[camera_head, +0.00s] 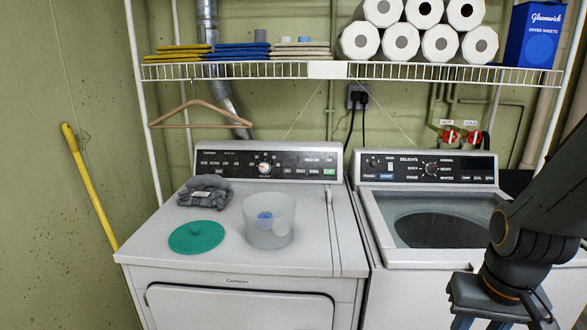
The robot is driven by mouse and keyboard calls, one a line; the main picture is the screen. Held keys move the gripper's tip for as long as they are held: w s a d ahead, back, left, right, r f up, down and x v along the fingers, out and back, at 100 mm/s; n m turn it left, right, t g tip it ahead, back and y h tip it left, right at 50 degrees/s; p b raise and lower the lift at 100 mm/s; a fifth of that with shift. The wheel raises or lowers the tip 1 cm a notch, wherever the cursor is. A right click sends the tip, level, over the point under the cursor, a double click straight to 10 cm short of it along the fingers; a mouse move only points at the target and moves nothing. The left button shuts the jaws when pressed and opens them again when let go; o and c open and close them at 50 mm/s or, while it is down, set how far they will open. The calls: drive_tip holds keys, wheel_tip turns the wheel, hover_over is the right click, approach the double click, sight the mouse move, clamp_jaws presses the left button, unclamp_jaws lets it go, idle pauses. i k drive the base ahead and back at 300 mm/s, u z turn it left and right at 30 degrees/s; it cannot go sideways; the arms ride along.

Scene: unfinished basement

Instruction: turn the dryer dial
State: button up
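The dryer (260,256) is the white machine on the left, with a closed front door. Its dial (264,168) is a small round knob with a red mark, in the middle of the black control panel (228,165) at the back of its top. A green button (329,172) sits at the panel's right end. My gripper (487,324) is at the lower right, in front of the washer, well right of the dial and nearer to me. Its fingers stand apart with nothing seen between them; their tips are cut off by the lower edge.
The washer (382,241) stands open at right. A wire shelf (280,71) and a hanger (200,113) are above. A yellow pole (89,188) leans at left.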

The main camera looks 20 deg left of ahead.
sight(265, 167)
drive_tip(key=z, duration=0.05)
drive_tip(key=k, duration=0.2)
drive_tip(key=u, duration=0.8)
